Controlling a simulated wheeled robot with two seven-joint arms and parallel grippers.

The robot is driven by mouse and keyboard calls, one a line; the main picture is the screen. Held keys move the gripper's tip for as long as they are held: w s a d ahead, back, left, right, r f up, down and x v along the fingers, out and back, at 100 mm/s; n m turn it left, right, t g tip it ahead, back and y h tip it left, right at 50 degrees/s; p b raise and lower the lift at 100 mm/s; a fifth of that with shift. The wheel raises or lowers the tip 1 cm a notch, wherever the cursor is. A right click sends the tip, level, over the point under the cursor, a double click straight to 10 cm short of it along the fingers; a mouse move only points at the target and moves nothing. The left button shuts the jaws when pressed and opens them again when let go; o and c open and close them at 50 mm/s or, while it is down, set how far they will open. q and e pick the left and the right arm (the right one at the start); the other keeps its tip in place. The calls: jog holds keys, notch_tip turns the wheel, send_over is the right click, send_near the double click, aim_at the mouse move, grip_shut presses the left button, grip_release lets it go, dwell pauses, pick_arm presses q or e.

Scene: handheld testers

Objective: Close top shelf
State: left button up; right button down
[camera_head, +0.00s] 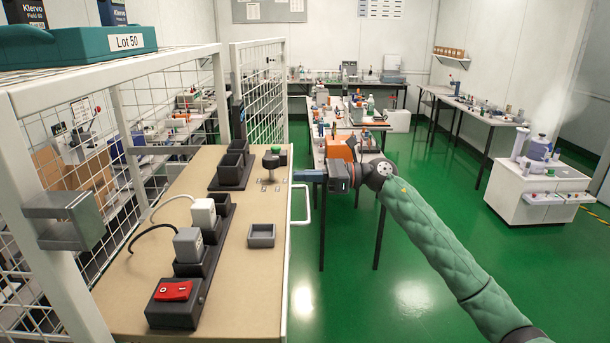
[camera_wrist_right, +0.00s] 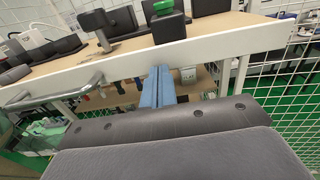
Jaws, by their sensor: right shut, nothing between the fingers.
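The top shelf (camera_head: 245,295) is a tan board with a white front edge, standing out to the right of the white rack in the head view. Its white handle (camera_head: 307,205) is on that edge; the wrist view shows a grey bar handle (camera_wrist_right: 55,95) at left. My right gripper (camera_head: 300,176) is shut and empty, its blue fingers pointing left at the front edge, just beyond the handle. In the wrist view its fingertips (camera_wrist_right: 158,70) overlap the lower part of the white front edge (camera_wrist_right: 215,50); I cannot tell whether they touch. My left gripper is out of view.
A teal Lot 50 box (camera_head: 75,45) sits above.

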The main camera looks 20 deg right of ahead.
dwell(0.3)
jog(key=b, duration=0.4)
send_near(210, 176)
jog(key=w+a+f, duration=0.3)
jog(key=w, duration=0.3)
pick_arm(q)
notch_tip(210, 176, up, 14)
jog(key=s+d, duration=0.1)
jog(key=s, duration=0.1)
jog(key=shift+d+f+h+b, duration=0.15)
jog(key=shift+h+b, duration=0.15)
pick_arm(e)
jog(key=x, duration=0.7)
jog(key=shift+s+a+r, duration=0.1)
jog(key=shift+s+r, duration=0.05)
jog(key=shift+r, duration=0.15)
